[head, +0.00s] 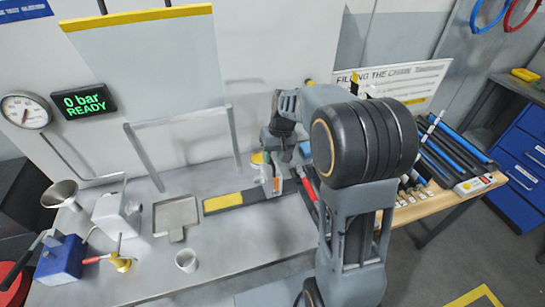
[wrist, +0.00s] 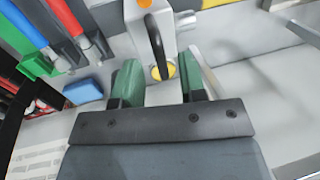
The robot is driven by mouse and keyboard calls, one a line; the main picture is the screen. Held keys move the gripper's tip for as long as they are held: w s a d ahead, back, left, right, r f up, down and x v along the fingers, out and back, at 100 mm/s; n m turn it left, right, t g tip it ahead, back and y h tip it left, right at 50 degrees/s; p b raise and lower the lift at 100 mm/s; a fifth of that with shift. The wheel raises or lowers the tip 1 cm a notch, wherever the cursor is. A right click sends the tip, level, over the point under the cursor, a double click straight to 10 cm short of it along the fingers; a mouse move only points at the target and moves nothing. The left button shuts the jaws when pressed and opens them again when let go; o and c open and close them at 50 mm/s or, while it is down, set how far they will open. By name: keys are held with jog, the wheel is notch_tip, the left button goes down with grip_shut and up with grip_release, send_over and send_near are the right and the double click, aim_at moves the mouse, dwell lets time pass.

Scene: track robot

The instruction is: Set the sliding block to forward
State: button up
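My gripper (head: 275,176) is low over the bench, at the right end of a yellow and dark strip (head: 224,203). In the wrist view its two green fingers (wrist: 160,84) stand apart with a gap between them. A pale grey block (wrist: 142,38) with an orange dot and a dark curved handle is just beyond the fingertips. A yellow disc sits at the handle's lower end, in line with the gap. I take this block to be the sliding block, but cannot be sure. In the head view my arm and gripper largely hide it. I cannot tell whether the fingers touch it.
A gauge (head: 26,110) and a display (head: 84,101) reading "0 bar READY" are on the wall. A grey tray (head: 176,214) and a small cup (head: 187,260) stand left on the bench.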

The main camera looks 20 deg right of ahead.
jog(key=shift+a+f, duration=0.15)
jog(key=shift+f, duration=0.45)
grip_shut()
